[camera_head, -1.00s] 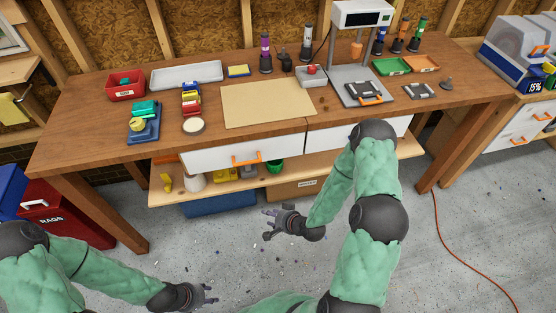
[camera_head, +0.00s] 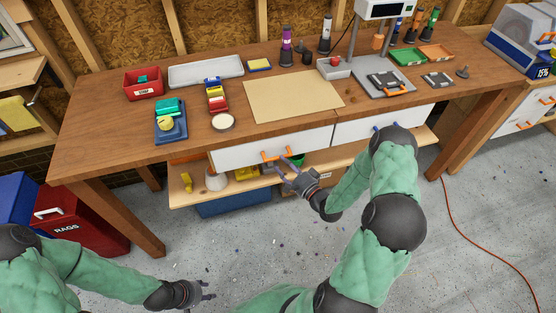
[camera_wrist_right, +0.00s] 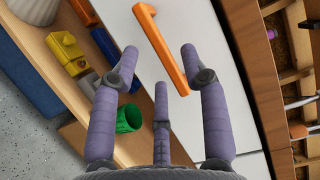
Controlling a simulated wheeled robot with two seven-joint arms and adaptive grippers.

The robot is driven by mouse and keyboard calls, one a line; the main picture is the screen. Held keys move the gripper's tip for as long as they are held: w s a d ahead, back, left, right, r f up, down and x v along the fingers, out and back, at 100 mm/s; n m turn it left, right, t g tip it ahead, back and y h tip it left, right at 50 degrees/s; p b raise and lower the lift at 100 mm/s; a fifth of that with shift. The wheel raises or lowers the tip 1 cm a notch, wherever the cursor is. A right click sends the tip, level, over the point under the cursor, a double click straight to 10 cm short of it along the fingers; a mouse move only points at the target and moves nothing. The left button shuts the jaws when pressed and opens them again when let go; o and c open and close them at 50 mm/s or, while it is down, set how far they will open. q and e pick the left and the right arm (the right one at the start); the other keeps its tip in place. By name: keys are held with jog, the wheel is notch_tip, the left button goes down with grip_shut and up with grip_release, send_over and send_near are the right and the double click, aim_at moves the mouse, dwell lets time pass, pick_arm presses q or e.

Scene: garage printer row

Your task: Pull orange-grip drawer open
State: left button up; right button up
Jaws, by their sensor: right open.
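The orange grip (camera_head: 277,153) is a bar handle on the left white drawer (camera_head: 238,155) under the wooden bench. That drawer front sits flush beneath the bench edge, so it looks closed. My right gripper (camera_head: 287,170) is open just in front of and below the grip. In the right wrist view the grip (camera_wrist_right: 163,48) lies ahead, between the spread fingers of my right gripper (camera_wrist_right: 160,62), with nothing held; I cannot tell whether they touch it. My left gripper (camera_head: 210,291) is low over the floor, away from the bench, open and empty.
A second white drawer (camera_head: 350,129) is partly hidden by my right arm. A lower shelf (camera_head: 325,162) holds a yellow block, a green cup (camera_wrist_right: 130,118) and other items below the drawer. The bench top (camera_head: 120,120) carries trays, a mat and tools. A red rags bin (camera_head: 85,222) stands left.

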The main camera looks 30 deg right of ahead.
aim_at(278, 159)
jog(key=shift+w+a+b, duration=0.2)
jog(key=shift+w, duration=0.85)
jog(key=shift+w+a+b, duration=0.15)
jog(key=shift+w+b, duration=0.05)
jog(key=shift+w, duration=0.85)
grip_shut()
